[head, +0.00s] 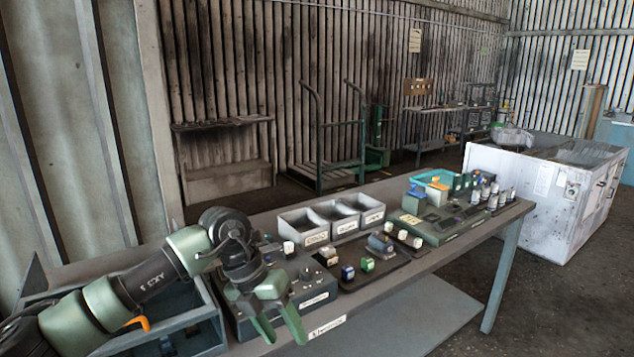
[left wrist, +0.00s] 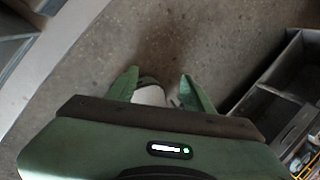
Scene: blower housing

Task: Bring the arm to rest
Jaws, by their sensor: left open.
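My left arm (head: 155,280) comes in from the lower left of the head view. My left gripper (head: 278,325) points down at the front edge of the workbench, in front of a dark box with knobs. Its two green fingers are spread apart with nothing between them. In the left wrist view the open fingers (left wrist: 160,86) are seen against the concrete floor. A pale rounded shape, partly hidden, shows beyond them; I cannot tell what it is. My right gripper is in neither view.
The workbench (head: 432,265) bears three grey bins (head: 345,229), small coloured blocks and a row of bottles. A grey open crate (head: 205,312) stands at its left end, beside my arm. A white cabinet (head: 520,190) is at the right. The floor in front is clear.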

